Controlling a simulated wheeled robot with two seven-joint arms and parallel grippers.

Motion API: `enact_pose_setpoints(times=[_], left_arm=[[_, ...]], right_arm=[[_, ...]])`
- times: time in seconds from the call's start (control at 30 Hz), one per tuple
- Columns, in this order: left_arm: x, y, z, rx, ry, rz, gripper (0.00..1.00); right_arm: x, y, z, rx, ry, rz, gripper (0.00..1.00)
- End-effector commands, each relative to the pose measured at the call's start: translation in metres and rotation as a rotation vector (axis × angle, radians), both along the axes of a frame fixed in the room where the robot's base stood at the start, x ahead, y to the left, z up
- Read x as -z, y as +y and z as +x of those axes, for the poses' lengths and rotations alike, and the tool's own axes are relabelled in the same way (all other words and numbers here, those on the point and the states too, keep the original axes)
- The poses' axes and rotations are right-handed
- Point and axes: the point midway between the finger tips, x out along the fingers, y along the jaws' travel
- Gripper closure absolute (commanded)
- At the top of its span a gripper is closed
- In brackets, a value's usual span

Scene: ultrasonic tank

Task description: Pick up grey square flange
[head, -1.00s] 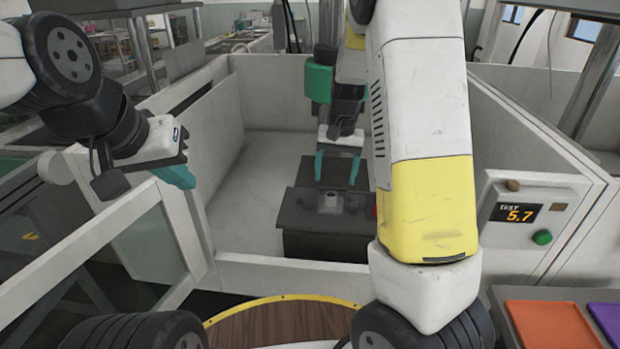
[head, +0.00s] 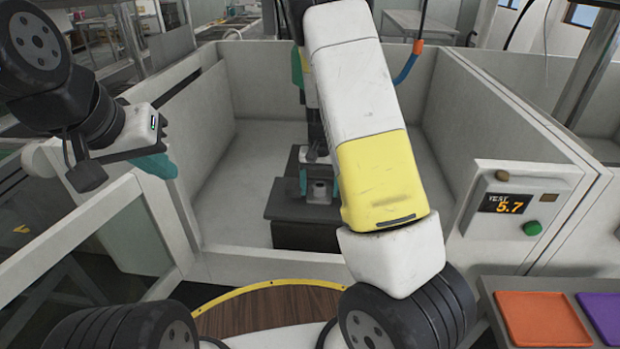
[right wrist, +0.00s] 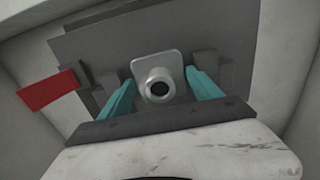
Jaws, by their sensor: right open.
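The grey square flange (right wrist: 172,62) has a square plate with rounded corners and a round hub with a dark bore. In the head view the flange (head: 319,190) sits on the dark block inside the white tank, partly hidden by my right arm. My right gripper (right wrist: 160,78) is open, its teal fingers on either side of the flange with small gaps visible. In the head view one finger of my right gripper (head: 304,181) shows left of the flange; the other is mostly hidden. My left gripper (head: 155,165) hangs outside the tank at left, its opening unclear.
The dark block (head: 285,208) stands on the floor of the tank (head: 225,260), whose walls surround my right gripper. A red piece (right wrist: 48,90) juts out at left in the right wrist view. Orange (head: 543,318) and purple (head: 604,312) trays lie at front right.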

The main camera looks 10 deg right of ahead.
Motion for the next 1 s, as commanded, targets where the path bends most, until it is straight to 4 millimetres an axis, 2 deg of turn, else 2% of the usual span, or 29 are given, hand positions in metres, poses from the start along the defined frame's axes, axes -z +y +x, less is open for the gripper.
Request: enact_pose_setpoints(times=[0.13,0.4,0.43,0.77,1.0], left_arm=[[0.0,0.0,0.0,0.0,0.0,0.0,1.0],[0.0,0.0,0.0,0.0,0.0,0.0,1.0],[0.0,0.0,0.0,0.0,0.0,0.0,1.0],[0.0,0.0,0.0,0.0,0.0,0.0,1.0],[0.0,0.0,0.0,0.0,0.0,0.0,1.0]], right_arm=[[0.0,0.0,0.0,0.0,0.0,0.0,0.29],[0.0,0.0,0.0,0.0,0.0,0.0,0.82],[-0.001,0.0,0.0,0.0,0.0,0.001,0.85],[-0.005,0.0,0.001,-0.001,-0.001,0.001,0.85],[-0.032,0.0,0.001,-0.002,-0.003,0.001,0.85]])
